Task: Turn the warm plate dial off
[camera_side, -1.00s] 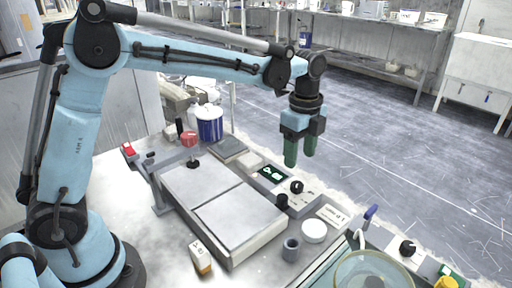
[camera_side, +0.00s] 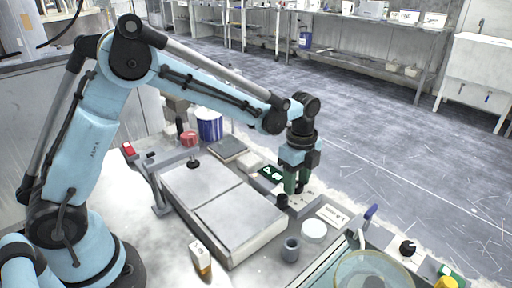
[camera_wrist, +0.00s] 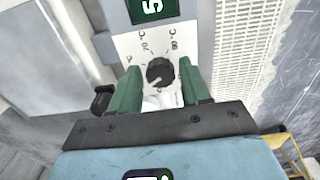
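The warm plate (camera_side: 238,222) has a flat pale top and a control strip along its right side. Its black round dial (camera_wrist: 160,71) sits on the white panel, with temperature marks around it. A faint light mark shows on the dial, but I cannot read its setting surely. A green display (camera_wrist: 152,8) lies beyond the dial; it also shows in the side view (camera_side: 270,173). My gripper (camera_wrist: 159,68) is open, with one green finger on each side of the dial and gaps visible. In the side view my gripper (camera_side: 297,187) is low over the strip and hides the dial.
A second black knob (camera_side: 282,201) stands close by, left of the fingers in the wrist view (camera_wrist: 103,99). A white round lid (camera_side: 313,232), a grey cup (camera_side: 290,249) and a label card (camera_side: 332,215) lie near the strip's front end. A blue-handled tool (camera_side: 370,213) stands to the right.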

